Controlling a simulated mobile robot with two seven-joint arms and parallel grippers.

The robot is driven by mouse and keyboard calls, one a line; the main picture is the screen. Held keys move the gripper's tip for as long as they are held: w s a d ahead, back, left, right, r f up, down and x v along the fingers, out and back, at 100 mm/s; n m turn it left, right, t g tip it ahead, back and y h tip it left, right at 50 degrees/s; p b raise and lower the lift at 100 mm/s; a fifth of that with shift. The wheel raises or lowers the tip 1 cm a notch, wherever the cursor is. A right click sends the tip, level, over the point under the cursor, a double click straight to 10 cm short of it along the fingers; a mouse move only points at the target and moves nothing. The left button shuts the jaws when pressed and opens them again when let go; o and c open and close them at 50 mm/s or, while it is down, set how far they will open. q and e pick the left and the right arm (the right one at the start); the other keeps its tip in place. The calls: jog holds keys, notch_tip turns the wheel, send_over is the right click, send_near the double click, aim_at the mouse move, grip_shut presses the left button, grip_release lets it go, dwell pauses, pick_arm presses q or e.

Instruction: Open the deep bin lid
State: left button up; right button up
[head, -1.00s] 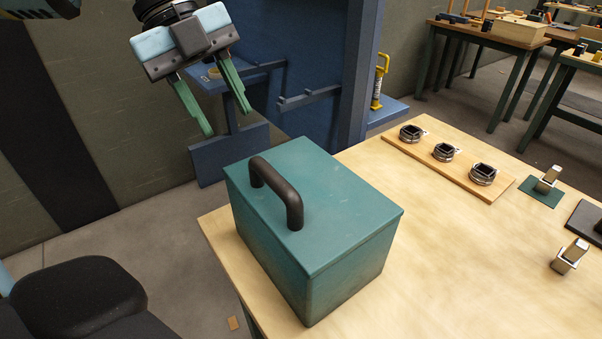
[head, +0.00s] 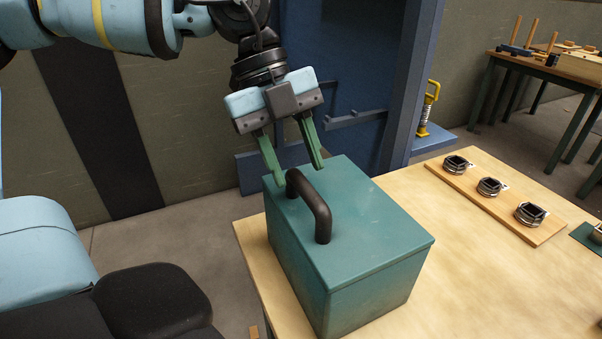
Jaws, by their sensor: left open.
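The deep bin (head: 375,288) is a teal box on the near left corner of a wooden table. Its flat teal lid (head: 366,225) lies closed on top. A dark arched handle (head: 318,213) stands on the lid's left part. My left gripper (head: 300,174) points down with its green fingers apart, at the far end of the handle. One fingertip shows left of the handle's end and the other right of it. I cannot tell whether either finger touches the handle or lid. My right gripper is not in view.
The wooden table (head: 480,262) is clear just right of the bin. A wooden board (head: 522,222) with several metal clamps lies further right. A blue frame (head: 400,90) with a yellow-handled tool (head: 428,108) stands behind. Another table is at the back right.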

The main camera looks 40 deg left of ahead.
pick_arm(q)
jog(key=shift+x, duration=1.25)
jog(key=shift+c, duration=0.4)
grip_shut()
